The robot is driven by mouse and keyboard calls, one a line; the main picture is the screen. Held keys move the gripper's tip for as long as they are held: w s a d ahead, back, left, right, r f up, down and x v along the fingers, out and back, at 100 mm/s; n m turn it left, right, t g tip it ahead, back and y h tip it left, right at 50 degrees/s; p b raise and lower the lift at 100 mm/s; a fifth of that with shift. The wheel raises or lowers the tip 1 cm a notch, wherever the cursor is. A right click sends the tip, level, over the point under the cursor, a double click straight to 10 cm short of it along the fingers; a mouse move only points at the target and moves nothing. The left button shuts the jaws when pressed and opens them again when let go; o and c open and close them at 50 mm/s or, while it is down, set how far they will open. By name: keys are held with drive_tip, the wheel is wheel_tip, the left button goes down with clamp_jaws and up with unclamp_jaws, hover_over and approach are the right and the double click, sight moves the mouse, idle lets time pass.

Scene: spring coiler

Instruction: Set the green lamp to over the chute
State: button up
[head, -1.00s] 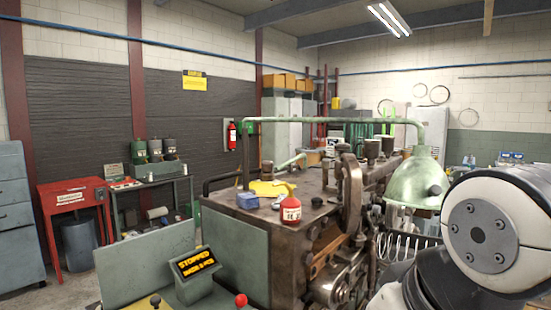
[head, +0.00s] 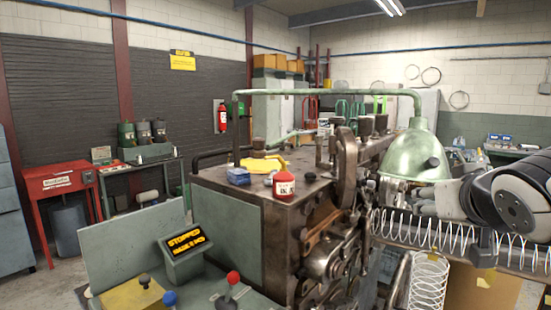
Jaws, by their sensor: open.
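The green lamp (head: 415,155) has a domed shade hanging from a long green pipe arm (head: 320,92) that crosses above the machine. The shade is at the machine's right end, above a row of wire coils (head: 430,232). A sloping rail (head: 465,263) runs under these coils; I cannot tell whether it is the chute. My arm (head: 515,205) comes in from the right, and its white link ends close to the shade's right side. I cannot make out my gripper's fingers or any contact with the lamp.
The coiler (head: 230,235) fills the middle, with a red-and-white can (head: 284,186), a blue block (head: 238,176) and a yellow cloth (head: 265,165) on top. The control panel (head: 184,245) reads "STOPPED". An upright spring (head: 428,280) and a carton (head: 485,290) stand at lower right.

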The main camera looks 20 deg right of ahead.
sight(435, 163)
drive_tip(key=shift+d+r+n+t+b, duration=0.9)
drive_tip(key=shift+d+r+t+b, duration=0.5)
drive_tip(key=shift+d+t, duration=2.05)
drive_tip(key=shift+g+y, duration=0.5)
drive_tip(key=shift+g, duration=0.15)
drive_tip(key=x, duration=0.4)
drive_tip(key=b+x, duration=0.1)
drive_tip(key=x, duration=0.4)
drive_tip(key=d+x, duration=0.1)
drive_tip(key=x, duration=0.4)
drive_tip(key=shift+r+b, duration=0.1)
drive_tip(key=shift+b, duration=0.3)
drive_tip(key=shift+c, duration=0.4)
clamp_jaws()
